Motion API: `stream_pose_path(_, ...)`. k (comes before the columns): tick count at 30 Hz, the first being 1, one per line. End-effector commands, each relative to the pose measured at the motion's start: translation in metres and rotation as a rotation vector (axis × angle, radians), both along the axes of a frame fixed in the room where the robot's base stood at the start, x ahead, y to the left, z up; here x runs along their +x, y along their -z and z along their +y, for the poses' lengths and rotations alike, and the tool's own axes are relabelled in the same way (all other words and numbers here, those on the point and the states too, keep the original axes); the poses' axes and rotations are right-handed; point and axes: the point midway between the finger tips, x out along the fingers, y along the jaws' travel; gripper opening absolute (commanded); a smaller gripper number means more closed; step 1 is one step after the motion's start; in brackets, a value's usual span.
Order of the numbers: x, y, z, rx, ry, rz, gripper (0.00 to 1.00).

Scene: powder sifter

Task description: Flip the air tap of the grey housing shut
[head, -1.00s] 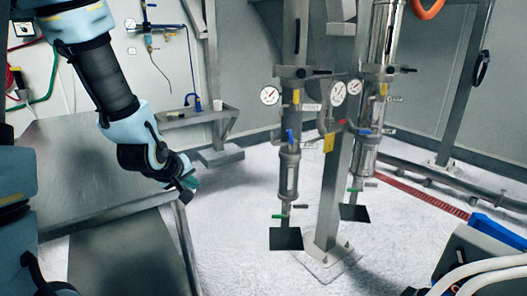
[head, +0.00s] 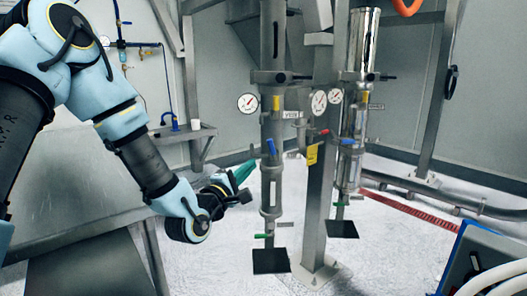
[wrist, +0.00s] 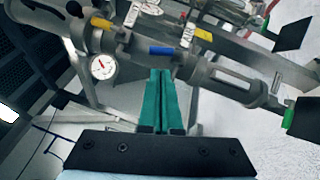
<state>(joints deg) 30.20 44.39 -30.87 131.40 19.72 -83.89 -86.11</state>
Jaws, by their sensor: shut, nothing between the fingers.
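The grey housing (head: 272,125) is the matte upright pipe left of the centre post in the head view; it crosses the wrist view diagonally (wrist: 210,80). It carries a yellow-handled tap (head: 276,103), a blue-handled tap (head: 271,146) and a green-handled tap (head: 263,236). In the wrist view the fingertips (wrist: 161,73) are just below the blue handle; contact cannot be told.
A shiny metal housing (head: 362,60) with its own taps stands to the right of the post (head: 318,200). A gauge (head: 247,103) sits left of the grey housing. A metal table (head: 75,240) is at left. A blue box (head: 485,255) is at lower right.

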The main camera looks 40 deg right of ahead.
Motion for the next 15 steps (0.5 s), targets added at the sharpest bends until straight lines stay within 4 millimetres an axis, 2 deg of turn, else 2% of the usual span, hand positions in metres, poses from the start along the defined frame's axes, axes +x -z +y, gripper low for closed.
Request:
stream_pose_path(3,0.007,-0.007,-0.025,-0.001,0.002,-0.001,0.0)
stream_pose_path(9,0.02,-0.012,-0.06,0.0,0.0,-0.001,0.0)
stream_pose_path(15,0.028,-0.014,-0.081,0.001,0.0,-0.001,0.0)
